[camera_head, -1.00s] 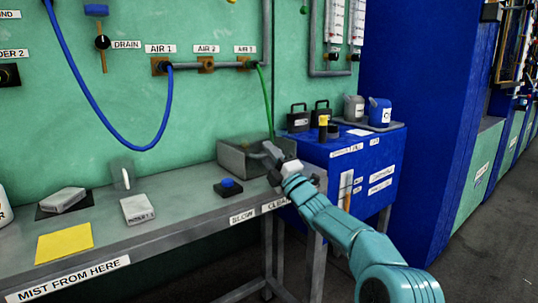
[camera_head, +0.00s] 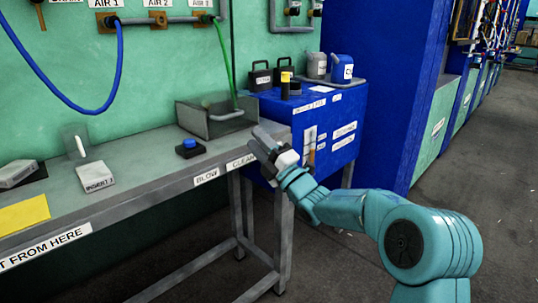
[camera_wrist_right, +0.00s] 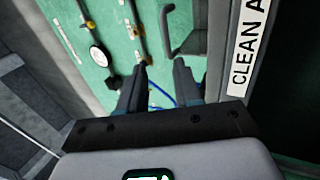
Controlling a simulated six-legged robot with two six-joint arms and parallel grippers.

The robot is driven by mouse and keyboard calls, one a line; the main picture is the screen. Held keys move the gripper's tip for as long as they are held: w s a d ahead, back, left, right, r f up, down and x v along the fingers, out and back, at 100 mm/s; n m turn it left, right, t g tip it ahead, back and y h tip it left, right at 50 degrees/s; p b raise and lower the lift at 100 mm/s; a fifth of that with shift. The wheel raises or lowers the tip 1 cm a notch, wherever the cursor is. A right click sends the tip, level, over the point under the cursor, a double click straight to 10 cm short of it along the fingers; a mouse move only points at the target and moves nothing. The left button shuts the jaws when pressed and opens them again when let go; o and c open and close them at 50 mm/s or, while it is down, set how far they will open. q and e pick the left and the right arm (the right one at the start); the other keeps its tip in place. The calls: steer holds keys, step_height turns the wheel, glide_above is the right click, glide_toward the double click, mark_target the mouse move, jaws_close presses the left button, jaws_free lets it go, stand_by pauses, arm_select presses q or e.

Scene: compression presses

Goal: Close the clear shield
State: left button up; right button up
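A grey open-topped box (camera_head: 188,121) with a green hose running into it stands at the right end of the bench. A grey bar handle (camera_head: 227,116) shows at its front; it also appears in the right wrist view (camera_wrist_right: 169,42). The clear shield itself is hard to make out, and I cannot tell its angle. My right gripper (camera_head: 262,140) is in front and to the right of the box, at the bench's right corner, apart from the handle. In the right wrist view its fingers (camera_wrist_right: 160,70) are spread with nothing between them. My left gripper is not in view.
A blue button (camera_head: 189,144), an insert block (camera_head: 96,177) and a small clear panel with a white handle (camera_head: 75,142) are on the bench (camera_head: 150,170). A blue cabinet (camera_head: 330,125) carrying bottles and cans stands to the right. The floor at front right is clear.

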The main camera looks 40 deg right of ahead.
steer(key=v, duration=0.4)
steer(key=shift+c, duration=0.3)
